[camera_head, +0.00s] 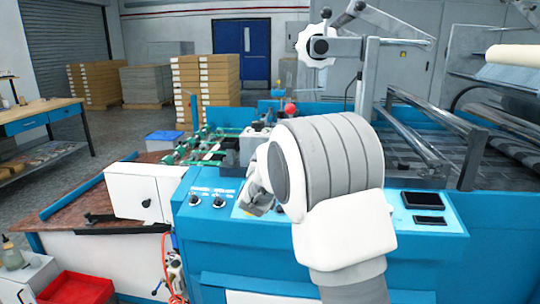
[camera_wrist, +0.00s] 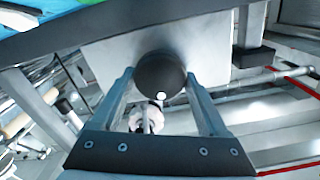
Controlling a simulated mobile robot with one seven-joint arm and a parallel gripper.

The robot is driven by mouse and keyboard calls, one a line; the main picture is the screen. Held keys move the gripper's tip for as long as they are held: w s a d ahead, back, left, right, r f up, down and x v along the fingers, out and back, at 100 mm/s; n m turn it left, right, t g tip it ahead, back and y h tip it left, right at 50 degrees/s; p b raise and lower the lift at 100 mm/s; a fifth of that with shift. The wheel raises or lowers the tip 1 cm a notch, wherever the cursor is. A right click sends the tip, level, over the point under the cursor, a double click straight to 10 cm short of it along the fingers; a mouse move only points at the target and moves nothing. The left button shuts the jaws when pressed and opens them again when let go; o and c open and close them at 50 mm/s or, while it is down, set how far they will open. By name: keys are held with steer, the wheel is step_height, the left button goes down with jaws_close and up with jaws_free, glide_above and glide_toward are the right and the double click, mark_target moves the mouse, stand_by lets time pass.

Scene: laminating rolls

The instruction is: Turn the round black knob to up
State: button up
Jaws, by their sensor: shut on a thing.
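The round black knob (camera_wrist: 160,66) is in the upper middle of the wrist view, against a pale grey plate (camera_wrist: 210,48). A small white dot shows on its lower edge in that view. My gripper (camera_wrist: 160,77) has one finger on each side of the knob and is shut on it. In the camera_head view my gripper (camera_head: 258,198) is at the blue machine's front panel (camera_head: 290,250), mostly behind my white and grey arm. The held knob is hidden there.
Two small black knobs (camera_head: 206,201) sit left of my gripper on the blue panel. A white box (camera_head: 135,190) stands further left, and a dark screen (camera_head: 422,200) lies to the right. A red ball-topped lever (camera_head: 290,109) stands behind my arm.

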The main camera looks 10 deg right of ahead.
steer(key=shift+n, duration=0.6)
steer(key=o, duration=1.2)
steer(key=shift+o, duration=0.2)
steer(key=p+v, duration=0.1)
steer(key=v, duration=1.6)
steer(key=shift+s, duration=0.2)
steer(key=shift+r, duration=0.15)
